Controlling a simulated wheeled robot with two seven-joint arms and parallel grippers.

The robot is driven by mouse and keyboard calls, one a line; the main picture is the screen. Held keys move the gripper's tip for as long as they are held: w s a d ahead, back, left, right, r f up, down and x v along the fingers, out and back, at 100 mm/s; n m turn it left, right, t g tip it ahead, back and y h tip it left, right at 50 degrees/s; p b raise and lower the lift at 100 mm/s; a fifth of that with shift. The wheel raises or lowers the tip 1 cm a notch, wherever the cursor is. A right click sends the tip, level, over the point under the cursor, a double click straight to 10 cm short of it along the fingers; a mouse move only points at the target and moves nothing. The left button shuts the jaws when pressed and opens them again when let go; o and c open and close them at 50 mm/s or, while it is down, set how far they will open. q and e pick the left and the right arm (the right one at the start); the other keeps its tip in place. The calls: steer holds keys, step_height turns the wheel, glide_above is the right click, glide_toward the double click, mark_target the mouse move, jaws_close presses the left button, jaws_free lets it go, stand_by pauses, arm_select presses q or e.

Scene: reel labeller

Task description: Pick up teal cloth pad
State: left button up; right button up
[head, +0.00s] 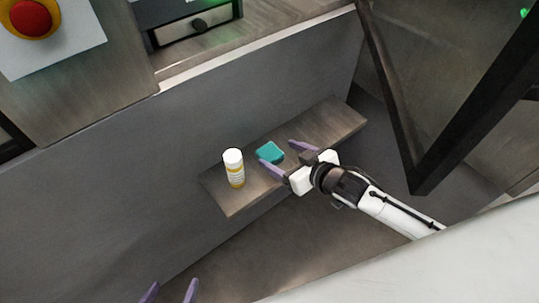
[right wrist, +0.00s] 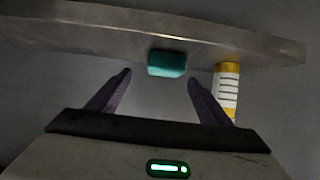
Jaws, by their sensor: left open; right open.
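The teal cloth pad (head: 270,152) lies on a narrow wooden shelf (head: 335,124), near the shelf's middle. My right gripper (head: 281,157) is open, with its purple fingers close to the pad's near side. In the right wrist view the pad (right wrist: 167,63) appears ahead of the gap between the open fingers (right wrist: 160,82), not clasped. My left gripper (head: 170,291) shows only as two separated purple fingertips at the bottom edge of the head view; it is open and far from the pad.
A white bottle with a yellow-banded label (head: 234,168) stands upright on the shelf, left of the pad. It also shows in the right wrist view (right wrist: 227,90). A grey panel (head: 110,165) rises behind the shelf. A dark-framed door (head: 400,120) stands to the right. A red button (head: 30,18) is at top left.

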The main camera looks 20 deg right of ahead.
mark_target(271, 154)
steer(key=shift+s+a+b+x, duration=0.1)
steer(key=shift+a+b+x, duration=0.1)
steer(key=shift+x, duration=1.15)
steer(key=shift+s+a+b+x, duration=0.1)
steer(key=shift+a+b+x, duration=0.1)
steer(key=shift+x, duration=1.15)
steer(key=shift+f, duration=0.15)
steer(key=c, duration=1.2)
